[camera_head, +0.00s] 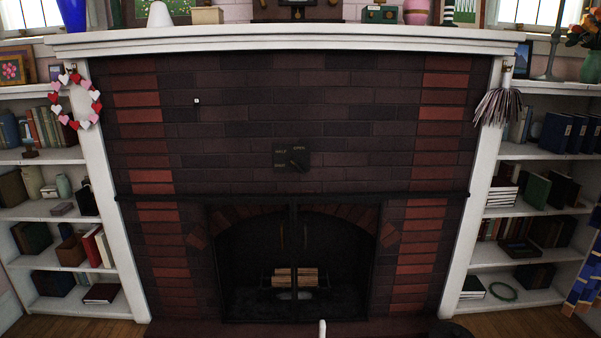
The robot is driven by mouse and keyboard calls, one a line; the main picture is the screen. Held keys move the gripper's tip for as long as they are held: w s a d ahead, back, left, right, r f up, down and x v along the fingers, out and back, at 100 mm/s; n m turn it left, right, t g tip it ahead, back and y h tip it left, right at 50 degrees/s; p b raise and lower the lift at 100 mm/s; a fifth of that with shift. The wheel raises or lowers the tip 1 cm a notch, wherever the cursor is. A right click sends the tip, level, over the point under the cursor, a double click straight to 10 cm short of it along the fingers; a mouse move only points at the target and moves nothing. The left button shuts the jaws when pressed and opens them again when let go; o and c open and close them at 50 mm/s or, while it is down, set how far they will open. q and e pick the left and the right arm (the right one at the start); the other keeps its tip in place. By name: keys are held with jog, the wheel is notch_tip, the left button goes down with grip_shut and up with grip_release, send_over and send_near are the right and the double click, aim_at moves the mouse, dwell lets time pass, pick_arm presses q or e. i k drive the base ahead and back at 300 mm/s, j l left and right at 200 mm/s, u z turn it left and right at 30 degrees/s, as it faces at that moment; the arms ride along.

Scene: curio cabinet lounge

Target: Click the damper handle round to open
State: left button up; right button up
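The damper handle (297,166) is a small dark lever on a dark square plate (304,153) set in the brick above the firebox. The plate has small pale labels; one at the upper left seems to read HALF and one at the upper right OPEN. A third label at the left is too small to read surely. The handle is dark on dark, so which label it points to is hard to tell. Neither of my grippers can be made out in this view, and nothing is seen touching the handle.
A white mantel (290,39) juts out above, bearing ornaments. Bookshelves flank both sides. A heart garland (76,100) hangs left, a tassel (498,106) right. A small white tip (322,328) shows at the bottom edge.

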aim_at(299, 167)
jog(key=i+j, duration=0.2)
jog(key=i, duration=0.2)
jog(key=i+j, duration=0.15)
jog(key=i, duration=0.2)
jog(key=i+j, duration=0.2)
jog(key=i, duration=0.2)
